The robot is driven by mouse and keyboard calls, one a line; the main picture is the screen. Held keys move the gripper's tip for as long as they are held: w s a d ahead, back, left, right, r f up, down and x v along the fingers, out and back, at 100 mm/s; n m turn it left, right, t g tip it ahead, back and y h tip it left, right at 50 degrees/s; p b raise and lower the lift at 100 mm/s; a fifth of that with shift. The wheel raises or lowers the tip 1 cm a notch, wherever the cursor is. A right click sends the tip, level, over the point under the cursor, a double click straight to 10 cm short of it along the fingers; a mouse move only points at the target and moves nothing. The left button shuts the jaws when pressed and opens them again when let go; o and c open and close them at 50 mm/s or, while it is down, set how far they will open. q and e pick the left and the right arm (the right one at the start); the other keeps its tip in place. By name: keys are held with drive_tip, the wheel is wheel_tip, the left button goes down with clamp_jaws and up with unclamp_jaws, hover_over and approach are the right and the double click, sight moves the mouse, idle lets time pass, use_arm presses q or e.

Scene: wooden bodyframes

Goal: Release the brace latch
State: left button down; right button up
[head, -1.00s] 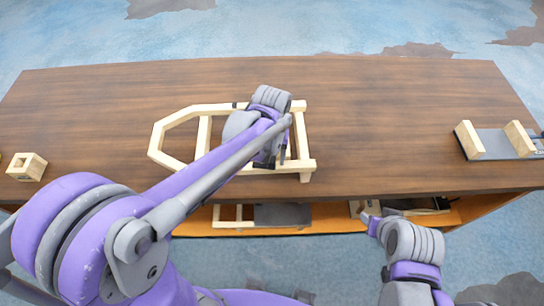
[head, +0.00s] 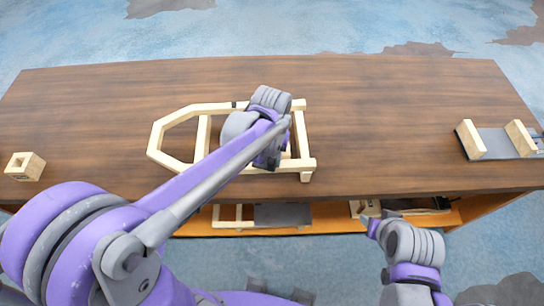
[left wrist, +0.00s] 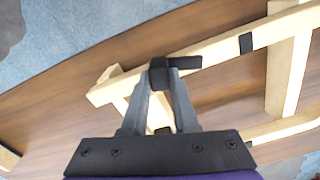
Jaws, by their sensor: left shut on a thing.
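The pale wooden bodyframe (head: 178,112) lies on the table, with a pointed left end and crossbars. In the left wrist view, a black latch (left wrist: 187,63) sits on a wooden bar (left wrist: 222,55) of the frame. My left gripper (left wrist: 165,78) is shut on the latch's black block, with its fingertips at the bar. In the head view, my left wrist and arm cover the latch and the fingers. My right gripper (head: 371,222) is low in front of the table, away from the frame; its jaws are too small to read.
A dark band (left wrist: 246,43) wraps the same bar further right. A small wooden box (head: 25,167) stands at the table's left. A grey plate with wooden blocks (head: 493,143) lies at the right. More parts lie on the shelf below (head: 330,228). The tabletop (head: 390,115) right of the frame is clear.

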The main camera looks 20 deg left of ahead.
use_arm(q)
drive_tip(key=shift+s+m, duration=0.25)
drive_tip(key=shift+m, duration=0.05)
drive_tip(key=c, duration=0.7)
unclamp_jaws()
wheel_tip(320, 180, up, 11)
drive_tip(key=shift+f+p, duration=0.1)
drive_tip(key=shift+p, duration=0.25)
drive_tip(key=t, duration=0.6)
approach(271, 160)
drive_tip(key=s+a+f, duration=0.5)
drive_tip(key=s+a, duration=0.1)
drive_tip(key=shift+s+a+f, duration=0.2)
drive_tip(key=shift+a+f, duration=0.15)
drive_tip(key=shift+f, duration=0.05)
